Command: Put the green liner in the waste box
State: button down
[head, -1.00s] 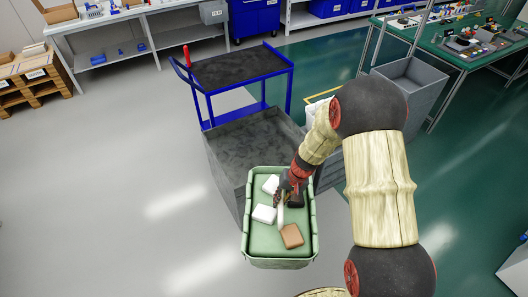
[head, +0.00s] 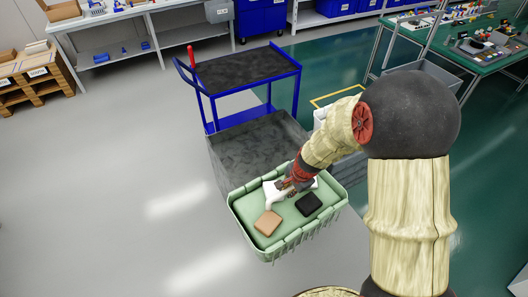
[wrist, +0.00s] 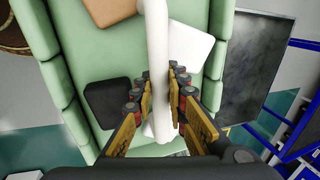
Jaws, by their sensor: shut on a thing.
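The green liner (head: 240,222) is an open, pale green ribbed tub at the lower middle of the head view. A white bar (wrist: 157,60) crosses its opening like a handle. My gripper (head: 288,184) is shut on this bar; in the wrist view its fingers (wrist: 158,92) lie on both sides of it. Inside are a tan block (head: 267,223), a black block (head: 309,204) and a white block (wrist: 188,45). I cannot tell how high the liner hangs. A grey open bin (head: 434,73), partly behind my arm, may be the waste box.
A green workbench (head: 480,50) with small parts is at upper right. A wooden pallet (head: 35,88) is far left. The grey floor at left is clear.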

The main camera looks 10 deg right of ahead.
aim_at(268, 167)
jog(key=i, duration=1.25)
